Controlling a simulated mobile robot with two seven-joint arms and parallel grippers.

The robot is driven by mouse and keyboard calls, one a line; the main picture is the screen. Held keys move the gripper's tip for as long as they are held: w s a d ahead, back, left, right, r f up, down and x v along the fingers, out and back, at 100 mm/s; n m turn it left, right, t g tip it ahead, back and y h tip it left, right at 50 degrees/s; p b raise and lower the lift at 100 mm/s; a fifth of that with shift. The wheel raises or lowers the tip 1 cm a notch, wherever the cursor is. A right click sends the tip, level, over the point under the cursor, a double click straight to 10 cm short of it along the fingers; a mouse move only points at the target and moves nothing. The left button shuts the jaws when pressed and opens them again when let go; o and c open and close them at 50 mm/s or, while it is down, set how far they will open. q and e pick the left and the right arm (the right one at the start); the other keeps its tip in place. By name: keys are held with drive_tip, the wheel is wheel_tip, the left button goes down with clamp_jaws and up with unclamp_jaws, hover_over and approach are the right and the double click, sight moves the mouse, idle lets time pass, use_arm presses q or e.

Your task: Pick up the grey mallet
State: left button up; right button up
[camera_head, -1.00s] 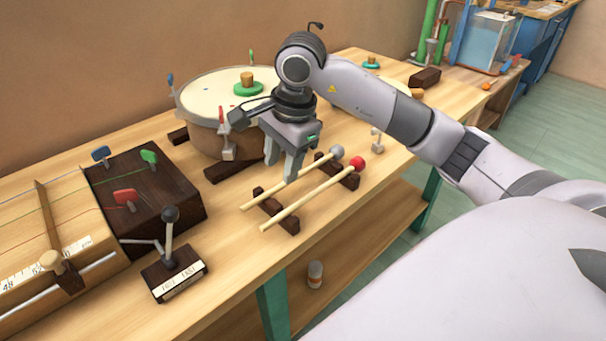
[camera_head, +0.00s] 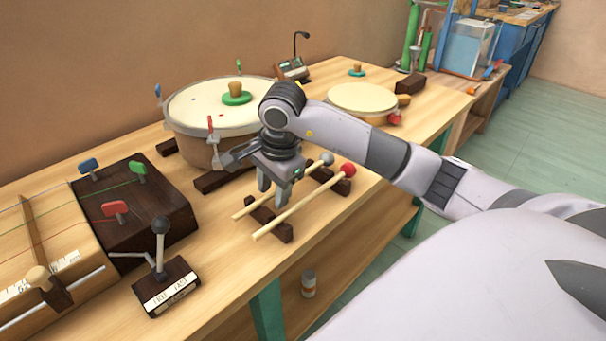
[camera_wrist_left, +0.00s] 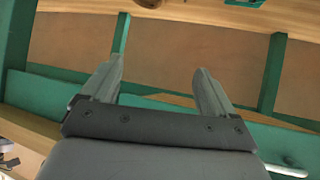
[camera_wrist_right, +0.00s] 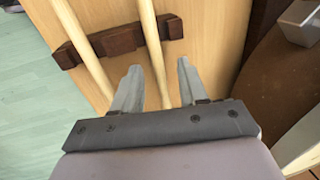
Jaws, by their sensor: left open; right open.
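The grey mallet, with a grey ball head (camera_head: 327,159) and a pale wooden stick, lies across dark wooden rests on the table. The red mallet (camera_head: 348,170) lies parallel on its front side. My right gripper (camera_head: 273,192) is open and points down at the grey mallet's stick. In the right wrist view the grey mallet's stick (camera_wrist_right: 152,40) runs between the open fingertips (camera_wrist_right: 157,78); I cannot tell their exact height over it. The red mallet's stick (camera_wrist_right: 85,50) lies outside, to the left. My left gripper (camera_wrist_left: 159,68) is open and empty, facing the table's green frame.
A large drum (camera_head: 205,150) stands behind the mallets, with a smaller drum (camera_head: 362,98) to its right. A dark lever block (camera_head: 166,287) and a dark box with coloured pegs (camera_head: 150,208) stand to the left. Dark wooden rests (camera_head: 270,222) lie under the sticks.

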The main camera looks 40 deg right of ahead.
clamp_jaws()
drive_tip(key=shift+r, duration=0.2)
